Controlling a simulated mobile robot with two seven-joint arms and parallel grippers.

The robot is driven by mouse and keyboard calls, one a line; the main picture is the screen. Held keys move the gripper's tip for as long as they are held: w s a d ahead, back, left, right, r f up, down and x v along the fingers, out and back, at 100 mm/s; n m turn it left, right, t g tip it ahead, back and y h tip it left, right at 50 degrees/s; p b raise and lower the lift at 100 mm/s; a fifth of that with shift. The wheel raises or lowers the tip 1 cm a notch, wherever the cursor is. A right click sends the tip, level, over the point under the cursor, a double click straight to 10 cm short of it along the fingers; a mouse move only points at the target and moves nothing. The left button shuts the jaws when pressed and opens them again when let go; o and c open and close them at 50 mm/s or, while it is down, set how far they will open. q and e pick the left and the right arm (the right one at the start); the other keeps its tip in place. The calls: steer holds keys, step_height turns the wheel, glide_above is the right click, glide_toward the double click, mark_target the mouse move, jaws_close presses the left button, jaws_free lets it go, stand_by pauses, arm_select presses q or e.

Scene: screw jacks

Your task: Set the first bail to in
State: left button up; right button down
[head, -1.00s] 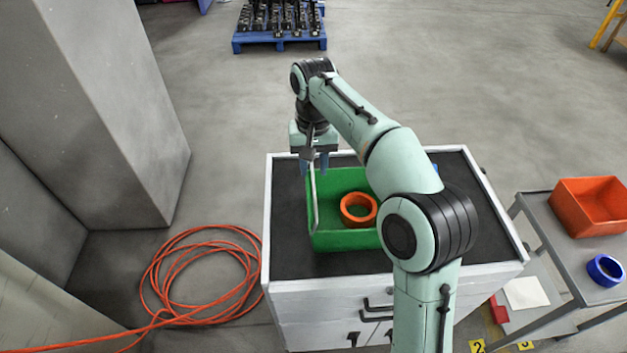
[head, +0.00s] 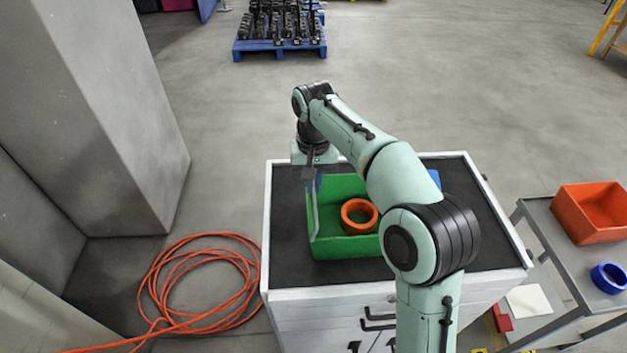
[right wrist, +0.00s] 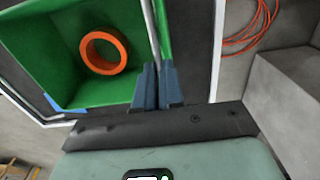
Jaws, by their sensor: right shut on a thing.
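A green bin (head: 345,247) stands on the dark top of a white cabinet. An orange ring (head: 359,216) lies inside it. The bin's thin grey metal bail (head: 313,220) runs along the bin's left side in the head view. My right gripper (head: 314,186) is at the bin's far left corner, with its blue fingers shut on the bail. In the right wrist view the fingers (right wrist: 157,82) close around the bail bar (right wrist: 152,35) beside the green wall. My left gripper is not in view.
A blue item (head: 430,178) shows behind my right arm on the cabinet (head: 285,270). At right, a grey trolley (head: 545,220) holds an orange bin (head: 592,212) and a blue ring (head: 607,277). An orange hose (head: 205,290) lies coiled on the floor, near a grey pillar (head: 110,120).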

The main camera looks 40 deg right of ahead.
arm_select(q)
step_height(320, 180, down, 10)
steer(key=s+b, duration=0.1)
steer(key=b, duration=0.9)
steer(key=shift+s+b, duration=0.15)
steer(key=shift+b, duration=0.15)
arm_select(e)
steer(key=s+d+f+t+y, duration=0.3)
steer(key=d+f+t+y, duration=0.2)
steer(key=y, duration=0.7)
steer(key=shift+s+d+f+t+y, duration=0.25)
steer(key=shift+f+t, duration=0.6)
steer(key=shift+t, duration=0.45)
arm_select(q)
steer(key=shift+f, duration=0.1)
arm_select(e)
steer(key=c, duration=1.2)
jaws_free()
steer(key=shift+w, duration=0.1)
steer(key=shift+c, duration=0.2)
